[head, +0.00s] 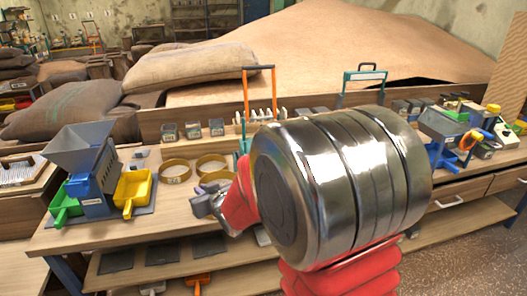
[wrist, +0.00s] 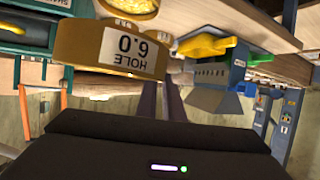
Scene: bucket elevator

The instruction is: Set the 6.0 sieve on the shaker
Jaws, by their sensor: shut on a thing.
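The wrist picture is upside down. The 6.0 sieve (wrist: 85,45), a brass ring with a white "HOLE 6.0" label, is large and close in the wrist view. My gripper (wrist: 168,84) is shut on this sieve at its side. In the head view my gripper (head: 207,200) is low over the bench's front; my arm hides much around it and I cannot make out the held sieve there. The shaker (wrist: 35,38), teal with a partly cut label, is beside the sieve in the wrist view; in the head view its teal-and-orange frame (head: 246,95) rises behind my arm.
Two brass sieves (head: 175,171) (head: 211,165) lie on the bench (head: 150,218). A grey mill (head: 88,160) with yellow and green trays stands at left. Small dark boxes (head: 192,129) line the back. Another machine (head: 445,125) stands at right.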

